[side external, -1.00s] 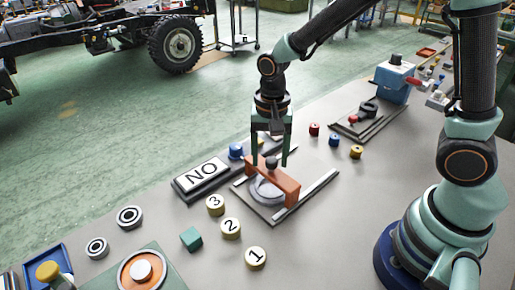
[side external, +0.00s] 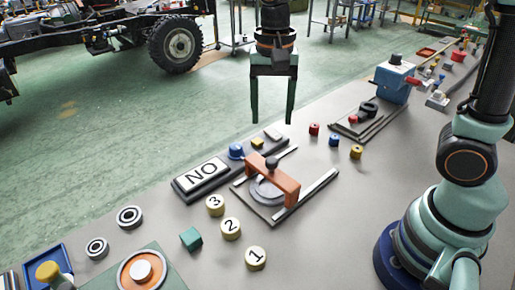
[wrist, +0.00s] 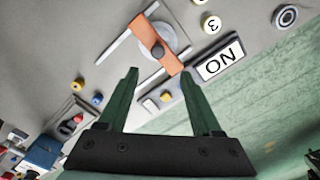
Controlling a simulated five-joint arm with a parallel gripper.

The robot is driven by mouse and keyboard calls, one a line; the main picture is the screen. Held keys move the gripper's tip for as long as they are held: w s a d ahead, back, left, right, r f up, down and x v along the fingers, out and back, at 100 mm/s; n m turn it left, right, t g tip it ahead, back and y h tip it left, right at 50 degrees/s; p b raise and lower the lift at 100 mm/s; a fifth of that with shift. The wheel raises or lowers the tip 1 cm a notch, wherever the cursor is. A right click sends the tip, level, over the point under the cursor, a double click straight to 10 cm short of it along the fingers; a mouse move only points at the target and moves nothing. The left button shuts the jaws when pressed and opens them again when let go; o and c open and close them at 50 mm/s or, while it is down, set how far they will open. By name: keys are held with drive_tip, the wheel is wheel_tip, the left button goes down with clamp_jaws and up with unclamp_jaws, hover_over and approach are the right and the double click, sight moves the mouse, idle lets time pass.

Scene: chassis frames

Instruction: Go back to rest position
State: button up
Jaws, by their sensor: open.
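My gripper (side external: 272,120) hangs in the air with its green fingers pointing down, above and behind the orange bridge fixture. It is open and nothing is between the fingers. In the wrist view my gripper (wrist: 168,90) shows its two fingers spread apart. The orange bridge (side external: 284,186) with a dark knob stands over a grey disc on a plate with two light rails, apart from my gripper. The orange bridge (wrist: 145,40) also shows in the wrist view.
Small red, blue and yellow pieces (side external: 334,140) lie to the right. A blue box (side external: 391,84) stands at the back right. The air around my gripper is clear.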

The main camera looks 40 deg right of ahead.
drive_tip(key=shift+r, duration=0.2)
drive_tip(key=s+d+r+n+t, duration=0.2)
drive_tip(key=s+d+n+t, duration=0.3)
drive_tip(key=d+n, duration=0.3)
drive_tip(key=shift+s+d+r+n+t, duration=0.3)
drive_tip(key=shift+s+r+n, duration=0.15)
drive_tip(key=shift+s, duration=0.3)
